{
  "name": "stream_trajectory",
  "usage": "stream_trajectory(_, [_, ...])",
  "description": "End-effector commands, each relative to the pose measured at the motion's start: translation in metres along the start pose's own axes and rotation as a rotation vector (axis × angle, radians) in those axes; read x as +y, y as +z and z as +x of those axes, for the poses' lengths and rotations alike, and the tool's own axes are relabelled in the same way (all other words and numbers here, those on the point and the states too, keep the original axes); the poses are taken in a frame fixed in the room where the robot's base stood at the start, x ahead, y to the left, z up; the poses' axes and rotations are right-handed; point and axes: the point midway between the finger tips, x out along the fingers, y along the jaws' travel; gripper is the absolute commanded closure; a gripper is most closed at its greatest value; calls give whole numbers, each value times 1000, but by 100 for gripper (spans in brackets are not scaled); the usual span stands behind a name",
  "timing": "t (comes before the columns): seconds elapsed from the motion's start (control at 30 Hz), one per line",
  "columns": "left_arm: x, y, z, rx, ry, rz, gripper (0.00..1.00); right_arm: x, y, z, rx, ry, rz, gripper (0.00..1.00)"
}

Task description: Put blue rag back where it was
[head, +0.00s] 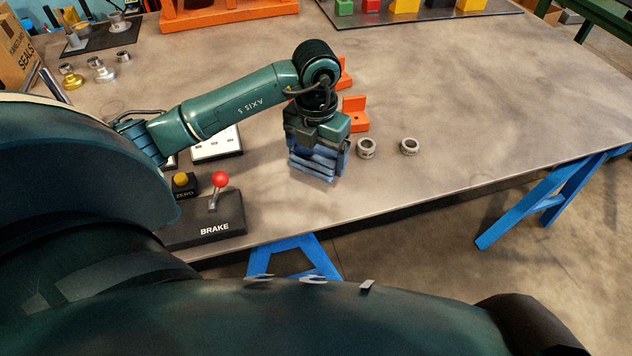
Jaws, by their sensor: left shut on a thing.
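My left gripper (319,158) points down over the grey tabletop near its front edge. It is shut on the blue rag (313,167), which looks folded in layers and shows below and between the fingers. The gripper body hides the upper part of the rag. I cannot tell whether the rag touches the table or hangs just above it. My right gripper is not in view.
Two metal rings (367,148) lie right of the gripper, and orange brackets (354,114) stand just behind it. The tabletop (480,120) is clear at right.

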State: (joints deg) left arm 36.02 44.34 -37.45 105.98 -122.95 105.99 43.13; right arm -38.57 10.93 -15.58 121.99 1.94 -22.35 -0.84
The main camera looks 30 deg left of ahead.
Motion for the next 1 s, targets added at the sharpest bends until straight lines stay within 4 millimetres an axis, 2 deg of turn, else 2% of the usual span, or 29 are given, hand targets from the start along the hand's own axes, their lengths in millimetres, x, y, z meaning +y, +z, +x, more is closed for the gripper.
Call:
stream_trajectory(0.1, [0,-2,24,7,0,-1,35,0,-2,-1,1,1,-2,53])
stream_trajectory(0.2, [0,-1,39,5,0,2,35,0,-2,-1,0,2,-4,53])
stream_trajectory(0.37, [0,-1,50,2,0,3,35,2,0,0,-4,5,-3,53])
stream_trajectory(0.6, [0,-2,81,4,1,4,35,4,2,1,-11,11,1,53])
stream_trajectory(0.97, [0,-1,87,0,1,5,35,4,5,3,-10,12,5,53])
stream_trajectory(1.0, [0,-1,86,0,1,5,12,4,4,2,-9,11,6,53])
